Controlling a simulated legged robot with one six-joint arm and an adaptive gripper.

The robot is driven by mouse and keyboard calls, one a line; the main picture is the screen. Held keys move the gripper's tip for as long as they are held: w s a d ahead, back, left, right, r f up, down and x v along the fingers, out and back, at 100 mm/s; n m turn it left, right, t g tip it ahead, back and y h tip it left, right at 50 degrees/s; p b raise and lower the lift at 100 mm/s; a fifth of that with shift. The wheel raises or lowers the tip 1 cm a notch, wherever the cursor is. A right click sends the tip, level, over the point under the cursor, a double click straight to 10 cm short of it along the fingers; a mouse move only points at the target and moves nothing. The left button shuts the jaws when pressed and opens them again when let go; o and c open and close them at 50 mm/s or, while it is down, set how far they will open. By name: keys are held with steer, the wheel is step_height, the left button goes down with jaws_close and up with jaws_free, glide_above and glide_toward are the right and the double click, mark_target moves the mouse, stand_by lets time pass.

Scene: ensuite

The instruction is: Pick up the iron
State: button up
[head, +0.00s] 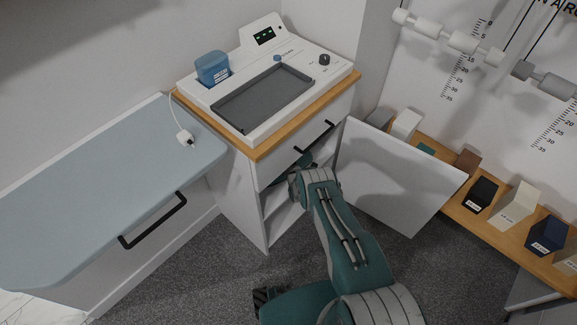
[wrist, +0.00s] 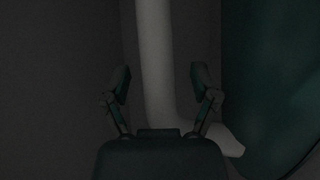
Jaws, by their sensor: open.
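In the dark wrist view my gripper (wrist: 160,82) is open, with one finger on each side of a pale upright bar. This bar (wrist: 157,60) bends to the right at its lower end. A dark teal body (wrist: 275,85) with a curved edge stands at the right. The bar and body look like parts of the iron, but the view is too dim to be sure. I cannot tell whether the fingers touch the bar. In the head view my arm reaches into the cabinet below the counter, which hides the gripper; no iron can be made out there.
The cabinet (head: 240,197) has a swung-open white door (head: 395,180) right of my arm and a drawer above. A machine with a grey tray (head: 262,97) stands on top. A blue-grey bench (head: 100,185) is at the left; boxes on a wooden shelf (head: 455,205) at the right.

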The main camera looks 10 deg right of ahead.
jaws_close()
steer(key=shift+r, duration=0.15)
